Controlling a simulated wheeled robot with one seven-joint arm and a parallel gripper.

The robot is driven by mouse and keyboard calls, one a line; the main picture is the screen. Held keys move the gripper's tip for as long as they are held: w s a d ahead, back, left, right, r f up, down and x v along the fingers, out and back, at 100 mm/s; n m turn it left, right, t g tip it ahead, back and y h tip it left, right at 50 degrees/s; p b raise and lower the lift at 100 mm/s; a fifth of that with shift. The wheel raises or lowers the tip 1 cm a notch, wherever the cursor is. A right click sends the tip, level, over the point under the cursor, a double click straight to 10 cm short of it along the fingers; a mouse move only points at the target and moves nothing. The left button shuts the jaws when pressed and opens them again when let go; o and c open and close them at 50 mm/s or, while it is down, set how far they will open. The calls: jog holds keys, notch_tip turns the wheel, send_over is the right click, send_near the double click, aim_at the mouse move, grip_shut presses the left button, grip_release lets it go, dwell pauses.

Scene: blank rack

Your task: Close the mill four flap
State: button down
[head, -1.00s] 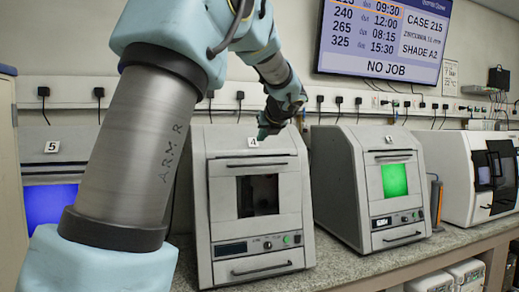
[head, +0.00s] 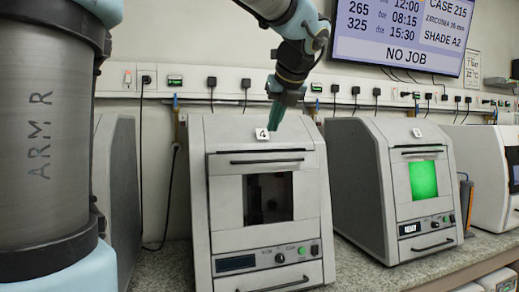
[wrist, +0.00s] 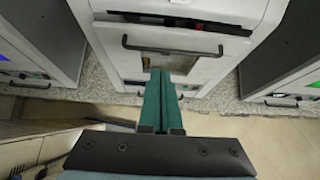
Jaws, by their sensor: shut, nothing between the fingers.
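Mill four (head: 201,225), a grey cabinet labelled 4, stands on the bench in the middle of the head view. Its front flap (head: 228,205) has a dark window and a bar handle (head: 268,161) near the top. In the wrist view the handle (wrist: 172,47) lies just beyond my fingertips, with a dark gap (wrist: 180,20) along the flap's top edge. I cannot tell how far the flap stands out. My gripper (head: 273,128) has green fingers pressed together and empty, pointing down near the label. Contact with the mill is not clear.
Mill three (head: 365,195), with a green window, stands to the right. A white machine (head: 480,165) is farther right. Sockets and cables line the wall behind, below a screen (head: 400,35). Granite bench (head: 360,275) shows between the mills. The floor in front (wrist: 230,130) looks clear.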

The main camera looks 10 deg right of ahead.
jog(key=p, duration=0.2)
send_near(258, 155)
notch_tip(258, 155, down, 4)
jog(key=shift+w+a+f+p, duration=0.15)
jog(key=shift+w+p, duration=0.1)
jog(key=shift+w, duration=0.45)
jog(key=shift+w+f+p, duration=0.15)
jog(key=shift+w+p, duration=0.1)
jog(key=shift+w, duration=0.45)
jog(key=shift+w+a+f+p, duration=0.15)
jog(key=shift+w+p, duration=0.1)
jog(key=shift+w, duration=0.4)
jog(key=shift+d, duration=0.1)
jog(key=shift+w+r, duration=0.1)
jog(key=shift+w, duration=0.05)
jog(key=shift+w+p, duration=0.8)
jog(key=shift+w, duration=0.3)
jog(key=shift+s, duration=0.1)
jog(key=shift+s, duration=0.1)
